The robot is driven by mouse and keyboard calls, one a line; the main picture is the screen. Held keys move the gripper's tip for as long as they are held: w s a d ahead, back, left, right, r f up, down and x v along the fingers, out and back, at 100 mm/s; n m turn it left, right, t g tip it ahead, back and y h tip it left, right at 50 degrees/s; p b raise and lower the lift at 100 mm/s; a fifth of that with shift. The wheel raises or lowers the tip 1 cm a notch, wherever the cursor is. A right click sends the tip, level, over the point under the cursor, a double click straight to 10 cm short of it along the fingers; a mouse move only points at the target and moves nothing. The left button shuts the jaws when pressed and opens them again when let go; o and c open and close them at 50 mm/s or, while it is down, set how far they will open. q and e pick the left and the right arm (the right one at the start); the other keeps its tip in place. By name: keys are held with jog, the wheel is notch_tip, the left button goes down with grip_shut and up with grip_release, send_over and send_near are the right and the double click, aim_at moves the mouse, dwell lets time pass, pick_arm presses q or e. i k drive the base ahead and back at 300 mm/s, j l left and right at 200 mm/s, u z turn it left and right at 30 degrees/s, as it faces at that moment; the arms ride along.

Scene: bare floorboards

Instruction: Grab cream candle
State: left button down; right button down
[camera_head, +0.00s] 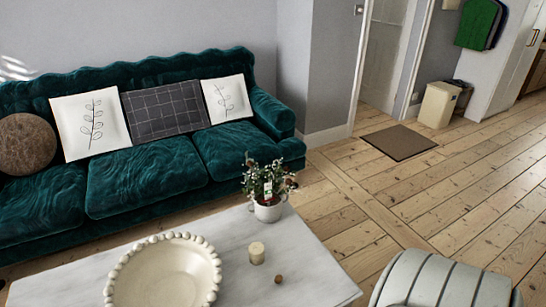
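A small cream candle (257,253) stands upright on the pale grey-white table (310,270). It is to the right of a large cream bowl with a beaded rim and below a potted plant in the picture. Neither of my grippers shows in the head view.
The cream bowl (163,274) takes up the table's front left. The potted plant (268,205) stands at its far edge. A small brown round object (278,279) lies near the candle. A green sofa (145,170) is behind, a grey rounded seat (440,283) at right. Floorboards (400,200) lie open beyond.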

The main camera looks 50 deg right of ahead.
aim_at(256, 249)
jog(key=z, duration=1.3)
jog(key=i+l, duration=0.1)
jog(key=l, duration=0.9)
jog(key=i+l, duration=0.15)
jog(key=l, duration=0.35)
jog(key=u, duration=0.05)
